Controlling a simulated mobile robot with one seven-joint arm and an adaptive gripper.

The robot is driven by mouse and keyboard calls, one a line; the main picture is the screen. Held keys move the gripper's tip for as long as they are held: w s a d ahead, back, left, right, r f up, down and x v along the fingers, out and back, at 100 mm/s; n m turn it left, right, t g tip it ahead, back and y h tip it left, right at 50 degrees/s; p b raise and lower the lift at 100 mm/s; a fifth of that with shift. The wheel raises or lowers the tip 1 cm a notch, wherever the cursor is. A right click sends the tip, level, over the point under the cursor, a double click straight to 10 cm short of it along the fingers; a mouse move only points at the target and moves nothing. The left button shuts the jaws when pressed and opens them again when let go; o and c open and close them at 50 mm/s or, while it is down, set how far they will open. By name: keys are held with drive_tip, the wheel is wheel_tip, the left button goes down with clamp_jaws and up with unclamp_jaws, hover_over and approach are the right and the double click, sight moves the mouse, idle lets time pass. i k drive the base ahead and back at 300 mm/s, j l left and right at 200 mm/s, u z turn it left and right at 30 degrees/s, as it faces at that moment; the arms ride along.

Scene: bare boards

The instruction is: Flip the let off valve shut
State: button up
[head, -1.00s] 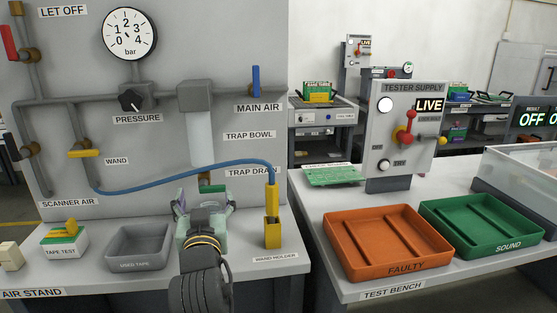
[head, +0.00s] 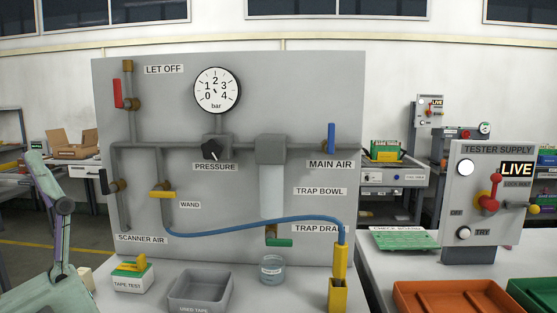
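The let off valve has a red lever (head: 118,93) on a brass body (head: 128,104). It sits on the pipe at the upper left of the grey panel, beside the LET OFF label (head: 164,69). The lever stands upright, along the vertical pipe. My gripper (head: 45,165) is large and close at the lower left edge of the head view, partly cut off. It is below and left of the red lever, apart from it in the picture. One jointed finger shows clearly, so I cannot tell whether it is open or shut. I see nothing held.
The panel also carries a dial gauge (head: 217,90), a black pressure knob (head: 215,150), a blue main air lever (head: 331,138), a yellow wand lever (head: 162,195) and a green drain lever (head: 279,242). A jar (head: 271,270) and grey tray (head: 200,291) stand below. The blue hose (head: 250,226) crosses the panel.

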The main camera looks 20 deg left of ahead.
sight(120, 103)
drive_tip(key=u, duration=1.35)
drive_tip(key=i+j, duration=0.3)
drive_tip(key=i+j+z, duration=0.15)
drive_tip(key=i+j, duration=0.15)
drive_tip(key=j, duration=0.15)
drive_tip(key=i+j, duration=0.25)
drive_tip(key=j, duration=0.15)
drive_tip(key=i+j+z, duration=0.1)
drive_tip(key=i+j, duration=0.2)
drive_tip(key=j, duration=0.15)
drive_tip(key=i+j, duration=0.25)
drive_tip(key=j, duration=0.15)
drive_tip(key=i+j+z, duration=0.15)
drive_tip(key=j, duration=0.3)
drive_tip(key=i, duration=0.1)
